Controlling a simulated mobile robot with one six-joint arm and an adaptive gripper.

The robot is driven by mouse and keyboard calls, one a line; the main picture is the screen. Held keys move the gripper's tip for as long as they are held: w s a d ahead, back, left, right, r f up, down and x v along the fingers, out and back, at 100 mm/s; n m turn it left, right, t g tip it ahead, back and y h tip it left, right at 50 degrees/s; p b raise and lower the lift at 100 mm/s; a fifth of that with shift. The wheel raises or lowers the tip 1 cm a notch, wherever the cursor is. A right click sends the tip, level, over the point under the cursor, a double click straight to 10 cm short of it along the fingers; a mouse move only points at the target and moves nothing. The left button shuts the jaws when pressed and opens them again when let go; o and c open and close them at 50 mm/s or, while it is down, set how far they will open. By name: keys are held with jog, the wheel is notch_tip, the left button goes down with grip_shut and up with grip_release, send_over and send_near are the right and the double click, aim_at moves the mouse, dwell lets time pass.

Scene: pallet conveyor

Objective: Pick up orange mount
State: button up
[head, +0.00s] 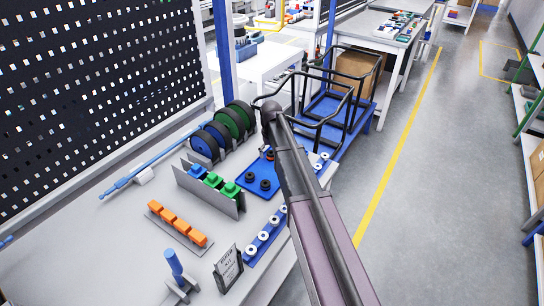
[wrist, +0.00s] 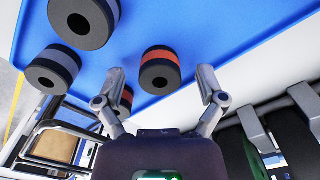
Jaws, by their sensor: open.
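In the wrist view, a black ring-shaped mount with an orange-red band (wrist: 160,72) stands on a blue tray (wrist: 222,30). My gripper (wrist: 163,82) is open, with its fingers on either side of this mount in the picture and nothing held. I cannot tell how far above the tray the fingertips are. In the head view, my arm hides the gripper and part of the tray (head: 246,187).
Near the tray, in the head view, are blue and green parts in a grey holder (head: 208,187), upright discs (head: 220,130), an orange row of blocks (head: 178,224) and a blue strip with white rings (head: 263,240). The bench front left is mostly clear.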

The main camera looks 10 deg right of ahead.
jog(key=c, duration=1.2)
jog(key=shift+c, duration=0.2)
jog(key=shift+r, duration=0.15)
notch_tip(320, 180, up, 4)
jog(key=p, duration=0.4)
jog(key=s, duration=1)
jog(key=s+a+p, duration=0.1)
jog(key=s, duration=0.5)
jog(key=shift+r, duration=0.35)
